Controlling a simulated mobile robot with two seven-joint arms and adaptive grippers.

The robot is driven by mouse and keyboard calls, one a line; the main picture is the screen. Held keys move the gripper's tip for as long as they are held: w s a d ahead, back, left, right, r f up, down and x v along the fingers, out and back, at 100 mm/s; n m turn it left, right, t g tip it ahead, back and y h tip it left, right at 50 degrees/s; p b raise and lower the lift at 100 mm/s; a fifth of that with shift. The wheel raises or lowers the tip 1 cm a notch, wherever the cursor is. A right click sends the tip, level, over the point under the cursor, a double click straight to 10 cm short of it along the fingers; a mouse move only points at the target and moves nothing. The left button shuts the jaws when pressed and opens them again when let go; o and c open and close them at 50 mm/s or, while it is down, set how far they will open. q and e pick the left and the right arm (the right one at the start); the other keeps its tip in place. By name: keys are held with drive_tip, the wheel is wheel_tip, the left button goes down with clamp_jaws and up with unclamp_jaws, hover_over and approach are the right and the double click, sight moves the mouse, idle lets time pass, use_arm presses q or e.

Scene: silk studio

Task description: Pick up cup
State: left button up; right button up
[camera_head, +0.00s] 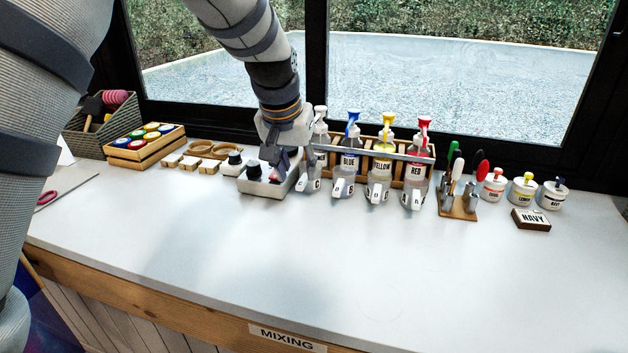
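Several small white cups with letters on them stand in a row in front of the dye bottles; the leftmost cup (312,184) is closest to my gripper. Others are the cup by the blue bottle (342,188), the one by the yellow bottle (376,192) and the one by the red bottle (412,196). My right gripper is not in view.
A wooden rack (400,170) holds the bottles behind the cups. A jar crate (145,150) and basket (88,125) are at left. The front table (300,255) is clear.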

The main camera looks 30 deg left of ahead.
sight(302, 181)
use_arm(q)
drive_tip(key=shift+x, duration=1.15)
drive_tip(key=x, duration=0.4)
drive_tip(key=shift+w+b, duration=0.2)
drive_tip(key=shift+b, duration=0.2)
drive_tip(key=shift+w, duration=0.15)
drive_tip(key=shift+r, duration=0.15)
clamp_jaws()
drive_tip(key=shift+r, duration=0.1)
